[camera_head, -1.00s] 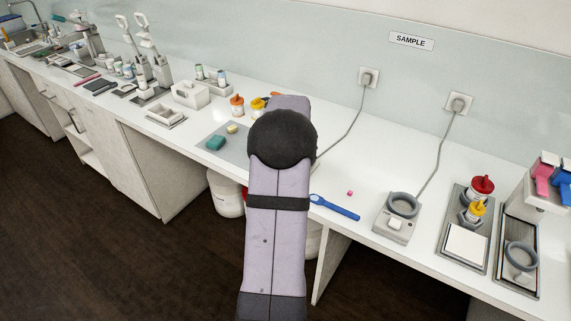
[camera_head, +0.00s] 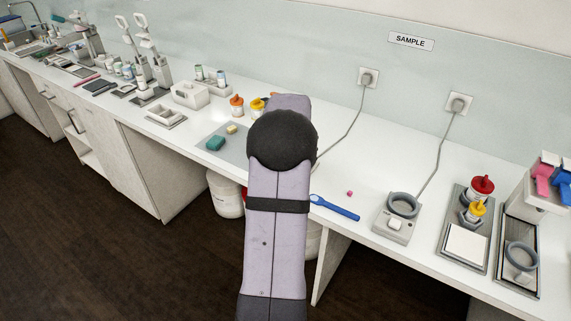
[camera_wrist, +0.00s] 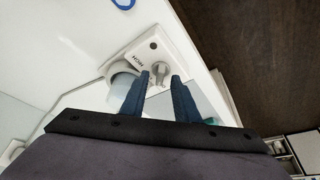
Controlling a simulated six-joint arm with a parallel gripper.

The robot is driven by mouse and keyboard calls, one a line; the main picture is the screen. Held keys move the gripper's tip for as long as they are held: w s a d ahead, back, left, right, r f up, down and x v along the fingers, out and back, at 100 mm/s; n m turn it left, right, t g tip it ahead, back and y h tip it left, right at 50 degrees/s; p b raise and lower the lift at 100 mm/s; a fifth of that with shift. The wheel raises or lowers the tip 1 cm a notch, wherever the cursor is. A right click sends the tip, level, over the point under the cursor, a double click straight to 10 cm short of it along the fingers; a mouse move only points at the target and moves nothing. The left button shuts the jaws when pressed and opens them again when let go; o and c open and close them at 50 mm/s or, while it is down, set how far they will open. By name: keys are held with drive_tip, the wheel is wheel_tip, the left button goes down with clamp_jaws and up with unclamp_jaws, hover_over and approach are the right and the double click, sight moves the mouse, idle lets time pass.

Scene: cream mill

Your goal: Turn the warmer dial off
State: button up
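The warmer (camera_wrist: 175,42) is a white unit with a grey round holder (camera_wrist: 122,84) beside its grey dial (camera_wrist: 157,72). Lettering by the dial seems to read HIGH. In the wrist view, my gripper (camera_wrist: 159,80) has two dark blue fingers standing apart. The dial shows in the gap between the fingertips, with nothing clearly gripped. I cannot tell whether the fingers are around the dial or above it. The dial's pointer direction is unclear. In the head view, my arm hides the gripper and the warmer.
A second corded unit with a grey ring (camera_head: 402,206) stands right of my arm. A blue strap-like tool (camera_head: 334,208) and a small pink cube (camera_head: 349,194) lie between. A tray (camera_head: 447,247) holds red- and yellow-capped bottles. A teal block (camera_head: 215,143) lies left.

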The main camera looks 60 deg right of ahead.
drive_tip(key=b+v, duration=0.1)
drive_tip(key=v, duration=0.5)
drive_tip(key=shift+r+b, duration=0.35)
